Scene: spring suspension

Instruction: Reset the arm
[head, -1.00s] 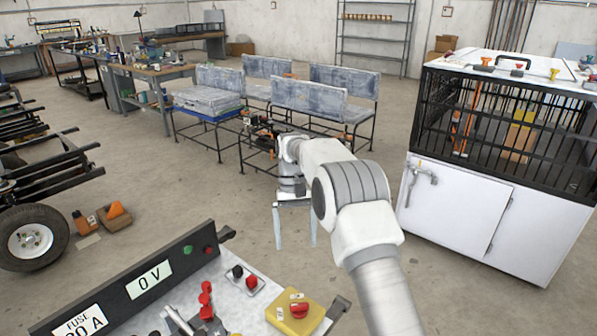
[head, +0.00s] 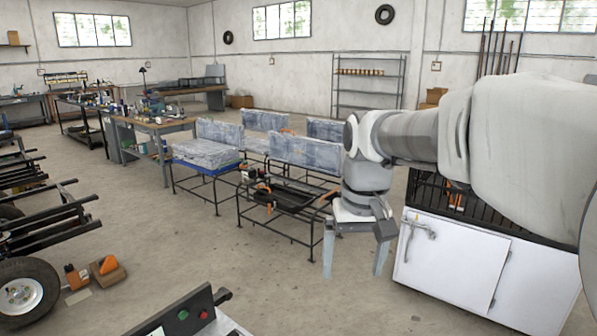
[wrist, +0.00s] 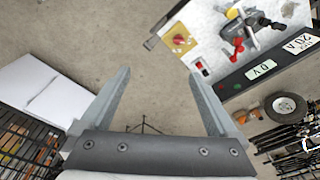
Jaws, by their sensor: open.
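My arm reaches in from the right of the head view and bends down at the wrist, hiding much of the cabinet's upper part.
A white cabinet (head: 455,262) with a black cage stands at right. Benches (head: 305,157) stand behind the gripper. A wheeled frame (head: 22,290) is at left.

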